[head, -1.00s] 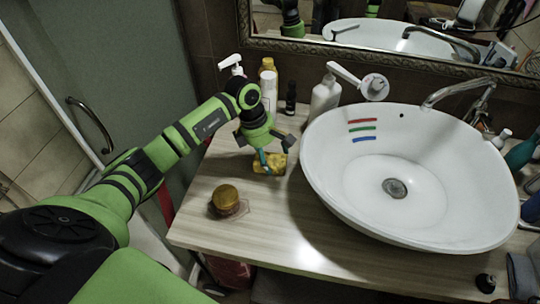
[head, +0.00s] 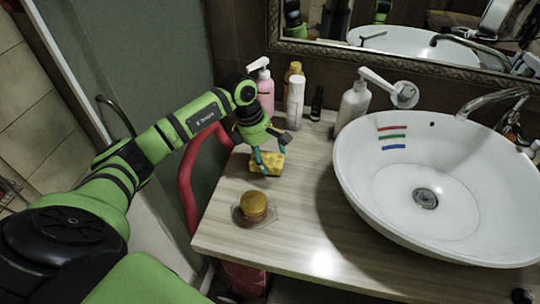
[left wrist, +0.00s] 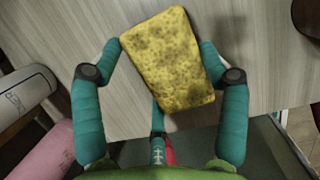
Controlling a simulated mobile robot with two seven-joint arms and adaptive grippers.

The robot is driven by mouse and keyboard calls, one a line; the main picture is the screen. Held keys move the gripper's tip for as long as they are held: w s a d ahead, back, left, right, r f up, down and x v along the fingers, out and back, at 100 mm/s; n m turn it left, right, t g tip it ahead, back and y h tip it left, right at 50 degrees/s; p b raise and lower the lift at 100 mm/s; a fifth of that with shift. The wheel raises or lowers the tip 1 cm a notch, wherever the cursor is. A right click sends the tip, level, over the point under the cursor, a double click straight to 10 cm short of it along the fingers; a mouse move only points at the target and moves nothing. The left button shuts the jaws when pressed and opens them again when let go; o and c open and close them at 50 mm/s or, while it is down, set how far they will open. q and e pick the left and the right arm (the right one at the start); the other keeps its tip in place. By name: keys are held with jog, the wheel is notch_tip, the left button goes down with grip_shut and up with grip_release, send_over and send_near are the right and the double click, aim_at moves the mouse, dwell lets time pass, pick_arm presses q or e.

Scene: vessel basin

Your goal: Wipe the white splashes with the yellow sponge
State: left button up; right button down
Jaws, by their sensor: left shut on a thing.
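The yellow sponge (head: 267,167) is a speckled block held by my left gripper (head: 266,158) over the wooden counter, left of the basin. In the left wrist view the sponge (left wrist: 172,65) sits tilted between the two teal fingers of the left gripper (left wrist: 160,50), which are shut on it. I cannot tell if its underside touches the counter. I cannot make out any white splashes. The white basin (head: 475,165) shows red, green and blue stripes (head: 392,137) on its inner left wall. My right gripper is not in view.
A brown-lidded jar (head: 253,205) stands on the counter (head: 300,225) in front of the sponge. A pink bottle (head: 265,95), a white bottle (head: 295,103) and a pump dispenser (head: 352,105) stand behind. The faucet (head: 490,102) overhangs the basin.

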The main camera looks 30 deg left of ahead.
pick_arm(q)
jog(key=r, duration=0.1)
jog(key=r+p, duration=0.1)
jog(key=r, duration=0.2)
jog(key=shift+w+d+r+p, duration=0.1)
jog(key=shift+d+r+p, duration=0.2)
jog(key=shift+d+r, duration=0.1)
jog(key=shift+p+v, duration=0.6)
jog(key=shift+v, duration=0.45)
jog(key=shift+d+r, duration=0.2)
jog(key=shift+r, duration=0.4)
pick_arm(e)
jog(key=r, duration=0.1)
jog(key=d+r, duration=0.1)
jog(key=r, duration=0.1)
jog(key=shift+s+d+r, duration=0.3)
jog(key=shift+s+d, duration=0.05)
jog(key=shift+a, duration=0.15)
